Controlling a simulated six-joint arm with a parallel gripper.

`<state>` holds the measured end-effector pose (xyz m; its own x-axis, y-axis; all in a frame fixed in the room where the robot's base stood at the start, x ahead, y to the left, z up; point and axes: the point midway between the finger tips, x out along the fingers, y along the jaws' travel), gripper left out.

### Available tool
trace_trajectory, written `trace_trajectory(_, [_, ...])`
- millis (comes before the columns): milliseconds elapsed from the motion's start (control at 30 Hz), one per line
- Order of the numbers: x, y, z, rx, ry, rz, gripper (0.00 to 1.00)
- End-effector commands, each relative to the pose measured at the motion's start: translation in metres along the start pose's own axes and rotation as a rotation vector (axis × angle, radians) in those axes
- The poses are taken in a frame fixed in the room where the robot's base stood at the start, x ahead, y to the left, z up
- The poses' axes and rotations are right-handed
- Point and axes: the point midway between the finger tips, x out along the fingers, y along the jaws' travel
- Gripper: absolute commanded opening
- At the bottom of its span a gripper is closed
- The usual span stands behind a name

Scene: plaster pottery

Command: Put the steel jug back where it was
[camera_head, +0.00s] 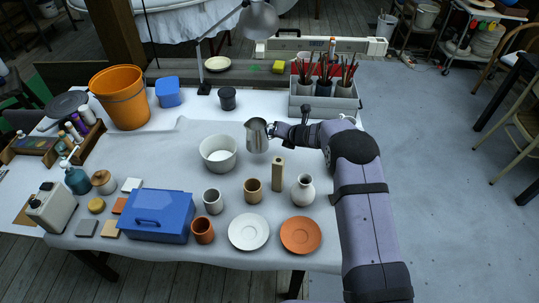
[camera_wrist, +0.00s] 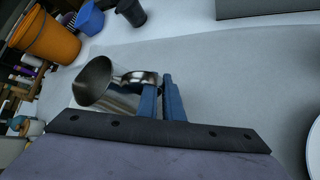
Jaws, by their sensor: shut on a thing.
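The steel jug (camera_head: 256,138) is near the middle of the table (camera_head: 165,150), to the right of and slightly behind the white bowl (camera_head: 219,160). My gripper (camera_head: 274,130) reaches in from the right and is shut on the jug's handle. In the wrist view the jug (camera_wrist: 112,88) hangs to the left of the two blue fingers of my gripper (camera_wrist: 160,84), with its open mouth showing. The jug looks roughly upright. I cannot tell whether its base touches the table or is a little above it.
A grey brush caddy (camera_head: 325,103) is behind right, a dark pot (camera_head: 227,98) behind left. Cloth is bare left of the white bowl.

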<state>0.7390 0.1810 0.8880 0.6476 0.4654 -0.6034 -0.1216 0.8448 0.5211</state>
Motion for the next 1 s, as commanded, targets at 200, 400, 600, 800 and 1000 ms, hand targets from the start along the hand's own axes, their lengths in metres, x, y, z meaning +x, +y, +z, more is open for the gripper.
trace_trajectory(200, [0.006, 0.000, 0.011, -0.012, -0.004, 0.009, 0.00])
trace_trajectory(400, [0.003, -0.001, 0.021, -0.013, -0.005, 0.009, 0.00])
trace_trajectory(600, [-0.005, -0.008, 0.029, -0.002, -0.015, -0.003, 0.00])
trace_trajectory(800, [-0.016, -0.020, 0.035, 0.022, -0.037, -0.027, 0.00])
trace_trajectory(1000, [-0.030, -0.036, 0.042, 0.058, -0.070, -0.065, 0.00])
